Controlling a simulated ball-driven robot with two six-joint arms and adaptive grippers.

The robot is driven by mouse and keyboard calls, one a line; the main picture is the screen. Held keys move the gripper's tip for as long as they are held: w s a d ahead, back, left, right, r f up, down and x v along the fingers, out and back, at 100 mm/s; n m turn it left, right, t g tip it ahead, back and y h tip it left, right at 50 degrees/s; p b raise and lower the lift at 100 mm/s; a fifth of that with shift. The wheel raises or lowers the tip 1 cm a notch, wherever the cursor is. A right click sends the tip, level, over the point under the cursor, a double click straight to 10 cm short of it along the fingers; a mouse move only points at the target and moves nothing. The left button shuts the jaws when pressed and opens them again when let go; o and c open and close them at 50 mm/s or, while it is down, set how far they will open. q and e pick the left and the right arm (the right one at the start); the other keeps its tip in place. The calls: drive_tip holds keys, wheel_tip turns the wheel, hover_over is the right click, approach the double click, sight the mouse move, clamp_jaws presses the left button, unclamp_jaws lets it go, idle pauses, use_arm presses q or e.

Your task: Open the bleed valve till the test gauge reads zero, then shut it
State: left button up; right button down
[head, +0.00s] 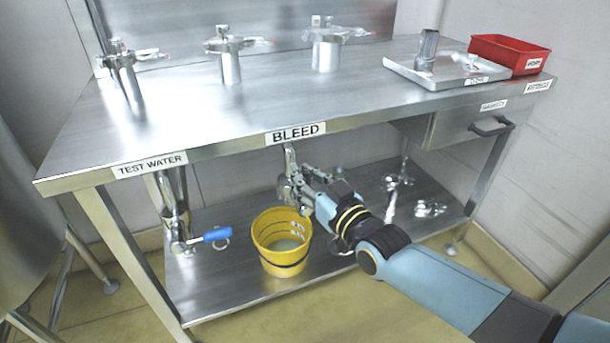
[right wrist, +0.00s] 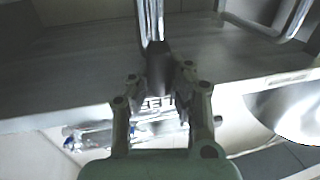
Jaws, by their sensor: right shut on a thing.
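The BLEED label (head: 296,133) is on the bench's front edge. The bleed valve's metal pipe (head: 290,158) hangs below it. My right gripper (head: 297,186) reaches in from the right and is shut on the bleed valve at the pipe's lower end. The fingers hide much of the valve, so I cannot tell its handle position. The right wrist view shows the gripper (right wrist: 160,88) closed around a dark part (right wrist: 156,55) below the shiny pipe. I cannot make out a test gauge or its reading. My left gripper is not in view.
A yellow bucket (head: 268,235) with some liquid stands on the lower shelf (head: 340,240), below and left of my gripper. A blue-handled valve (head: 216,235) hangs under the TEST WATER label (head: 150,164). A tray (head: 400,72) and red bin (head: 510,50) sit on the bench.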

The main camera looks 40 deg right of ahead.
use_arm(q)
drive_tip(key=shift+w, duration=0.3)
use_arm(e)
drive_tip(key=shift+f, duration=0.2)
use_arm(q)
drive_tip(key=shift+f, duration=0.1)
use_arm(e)
drive_tip(key=shift+d, duration=0.1)
use_arm(q)
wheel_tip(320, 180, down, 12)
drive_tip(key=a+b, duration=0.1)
drive_tip(key=b, duration=1.2)
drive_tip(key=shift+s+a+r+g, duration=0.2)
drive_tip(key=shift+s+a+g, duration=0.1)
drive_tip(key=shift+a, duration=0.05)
use_arm(e)
drive_tip(key=s+d+f+m+h, duration=0.1)
drive_tip(key=d+f+m, duration=0.3)
drive_tip(key=m, duration=0.6)
drive_tip(key=s+d+f+m+t+h, duration=0.1)
drive_tip(key=d+f+m+h, duration=0.2)
drive_tip(key=m, duration=0.7)
wheel_tip(320, 180, down, 2)
drive_tip(key=shift+s+d+f, duration=0.2)
drive_tip(key=shift+d, duration=0.6)
drive_tip(key=shift+m, duration=0.3)
